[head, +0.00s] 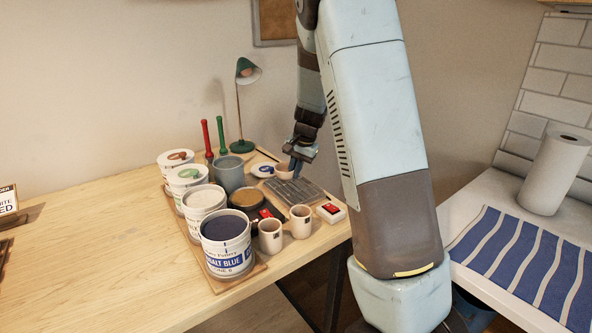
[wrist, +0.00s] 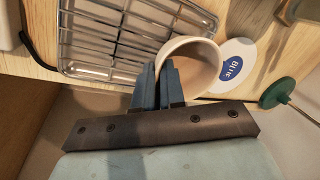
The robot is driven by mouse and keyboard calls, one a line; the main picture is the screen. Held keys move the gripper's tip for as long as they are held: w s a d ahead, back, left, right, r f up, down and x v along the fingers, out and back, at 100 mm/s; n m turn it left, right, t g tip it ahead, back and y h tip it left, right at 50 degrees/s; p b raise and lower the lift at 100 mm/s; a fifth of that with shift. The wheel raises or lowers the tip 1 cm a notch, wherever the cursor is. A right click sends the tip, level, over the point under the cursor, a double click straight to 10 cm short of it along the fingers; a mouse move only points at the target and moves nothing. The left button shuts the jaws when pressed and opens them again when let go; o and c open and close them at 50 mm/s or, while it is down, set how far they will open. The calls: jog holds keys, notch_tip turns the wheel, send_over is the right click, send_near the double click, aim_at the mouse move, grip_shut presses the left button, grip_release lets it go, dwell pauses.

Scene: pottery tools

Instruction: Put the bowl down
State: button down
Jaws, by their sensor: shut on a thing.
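A small cream bowl (head: 284,172) is at the back right of the table in the head view, at the tips of my gripper (head: 296,166). In the wrist view the bowl (wrist: 197,58) is large, with its open side partly facing the camera and its inside empty. The blue fingers of my gripper (wrist: 157,88) are closed on its near rim. The bowl overlaps the edge of a wire rack (wrist: 112,30) and a white lid marked BLUE (wrist: 238,60). I cannot tell whether its base touches anything below.
The wire rack (head: 305,191) lies in front of the bowl; the lid (head: 260,170) is to its left. Glaze buckets (head: 226,245), two mugs (head: 270,237) and a green lamp (head: 242,147) stand nearby. The left of the table is mostly clear.

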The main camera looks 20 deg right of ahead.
jog(key=c, duration=1.2)
grip_release()
jog(key=v, duration=1.1)
jog(key=s+a+r+n+t, duration=0.1)
jog(key=s+r+n, duration=0.1)
jog(key=s+r, duration=0.5)
jog(key=s+a+r+n+t, duration=0.1)
jog(key=s+a+r+n, duration=0.15)
jog(key=s, duration=0.75)
jog(key=shift+s+a+r+n+t+h, duration=0.15)
jog(key=shift+s+n+t+h, duration=0.3)
jog(key=shift+s, duration=2.25)
jog(key=shift+s+a+f+n+t+h, duration=0.1)
jog(key=shift+s+n+h, duration=0.4)
jog(key=shift+s, duration=2.2)
jog(key=shift+s+a+r+n+t+h, duration=0.2)
jog(key=shift+s+n, duration=0.5)
jog(key=shift+s, duration=2)
jog(key=shift+f, duration=0.15)
